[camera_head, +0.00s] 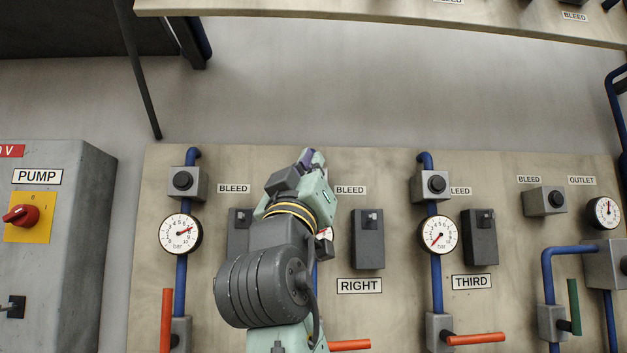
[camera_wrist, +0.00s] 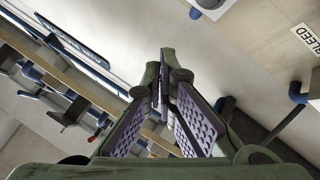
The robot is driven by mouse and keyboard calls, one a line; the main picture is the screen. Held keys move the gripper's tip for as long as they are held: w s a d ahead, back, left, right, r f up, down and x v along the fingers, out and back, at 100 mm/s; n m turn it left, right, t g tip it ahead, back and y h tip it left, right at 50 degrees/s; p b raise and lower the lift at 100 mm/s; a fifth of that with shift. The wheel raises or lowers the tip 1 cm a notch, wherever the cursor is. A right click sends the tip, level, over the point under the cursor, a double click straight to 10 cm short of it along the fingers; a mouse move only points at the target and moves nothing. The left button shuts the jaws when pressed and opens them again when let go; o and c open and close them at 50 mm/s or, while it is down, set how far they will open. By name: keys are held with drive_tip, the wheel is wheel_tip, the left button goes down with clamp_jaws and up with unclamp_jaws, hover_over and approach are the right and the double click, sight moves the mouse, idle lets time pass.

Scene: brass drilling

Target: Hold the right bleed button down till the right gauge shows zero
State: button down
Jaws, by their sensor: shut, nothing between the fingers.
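My gripper (camera_head: 310,158) is shut and empty, raised in front of the panel in the head view. Its closed fingers (camera_wrist: 160,75) point away from the camera in the wrist view. The right bleed button is hidden behind my gripper and wrist in the head view; its BLEED label (camera_head: 350,190) shows just to the right. The right gauge is almost wholly covered by my arm, so its reading cannot be seen. The RIGHT sign (camera_head: 359,286) hangs below a dark grey box (camera_head: 368,240). Whether my fingers touch the button cannot be told.
The left column has its own black bleed button (camera_head: 183,180) and gauge (camera_head: 181,234). The THIRD column has a similar button (camera_head: 437,184) and gauge (camera_head: 438,234). Red lever handles (camera_head: 478,339) stick out below. A pump cabinet (camera_head: 60,240) stands left. A shelf-like board (camera_head: 380,20) spans the top.

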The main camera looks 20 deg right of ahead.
drive_tip(key=w+d+p, duration=0.2)
drive_tip(key=w, duration=0.4)
drive_tip(key=shift+w, duration=0.3)
drive_tip(key=shift+w, duration=0.2)
idle(1.1)
drive_tip(key=shift+w, duration=0.2)
drive_tip(key=shift+w+d+p, duration=0.2)
drive_tip(key=shift+w+p, duration=0.2)
drive_tip(key=shift+w, duration=0.1)
idle(5.1)
